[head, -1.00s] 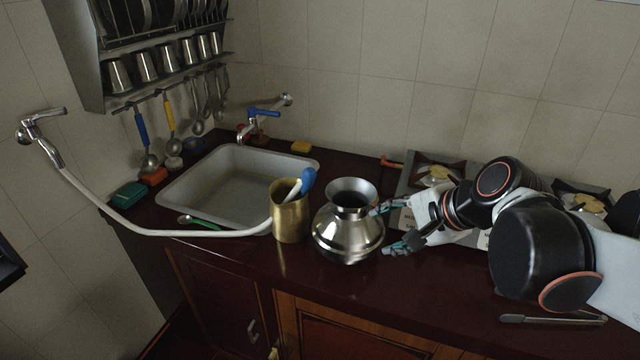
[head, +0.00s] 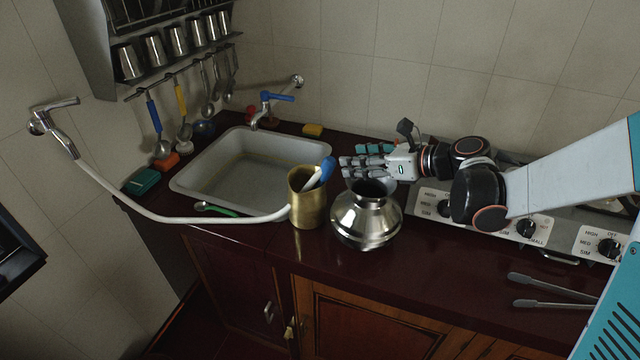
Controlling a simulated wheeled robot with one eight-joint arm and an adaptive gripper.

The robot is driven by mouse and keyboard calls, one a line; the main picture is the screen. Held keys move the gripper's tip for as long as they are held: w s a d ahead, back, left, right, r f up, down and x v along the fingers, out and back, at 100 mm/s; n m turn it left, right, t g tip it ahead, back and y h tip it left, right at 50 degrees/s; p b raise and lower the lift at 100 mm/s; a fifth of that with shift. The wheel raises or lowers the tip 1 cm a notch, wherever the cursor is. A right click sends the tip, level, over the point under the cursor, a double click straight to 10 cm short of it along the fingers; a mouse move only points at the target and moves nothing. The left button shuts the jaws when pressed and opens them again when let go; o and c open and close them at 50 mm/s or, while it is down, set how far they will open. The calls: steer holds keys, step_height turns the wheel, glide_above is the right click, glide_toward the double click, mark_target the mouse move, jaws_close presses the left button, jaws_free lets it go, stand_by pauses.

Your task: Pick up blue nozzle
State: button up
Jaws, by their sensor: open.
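A blue nozzle (head: 328,168) with a white stem sticks up tilted from the mouth of a brass cup (head: 308,208) on the counter. A white hose (head: 190,218) runs from the left wall tap to the cup; its join with the stem is hidden. My gripper (head: 350,166) is open, just right of the nozzle and above a steel pot. Its fingers point left toward the nozzle, with a small gap showing in the picture; depth between them is hard to judge.
The round steel pot (head: 366,222) stands right of the cup, below my gripper. A sink (head: 185,180) lies left, with a blue-handled tap (head: 270,97) behind. A stove (head: 470,222) and tongs (head: 548,292) are at right.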

mark_target(334, 163)
steer(key=x, duration=0.4)
steer(key=shift+a+f+b, duration=0.1)
steer(key=shift+f+b, duration=0.05)
steer(key=shift+b, duration=0.2)
steer(key=x, duration=0.1)
steer(key=b+x, duration=0.1)
steer(key=x, duration=0.1)
steer(key=b+x, duration=0.1)
steer(key=shift+s+a+f, duration=0.15)
steer(key=shift+a+f, duration=0.1)
steer(key=shift+f, duration=0.15)
steer(key=shift+w+a+f, duration=0.1)
steer(key=shift+w+a, duration=0.2)
steer(key=shift+a, duration=0.05)
steer(key=shift+c, duration=0.6)
jaws_close()
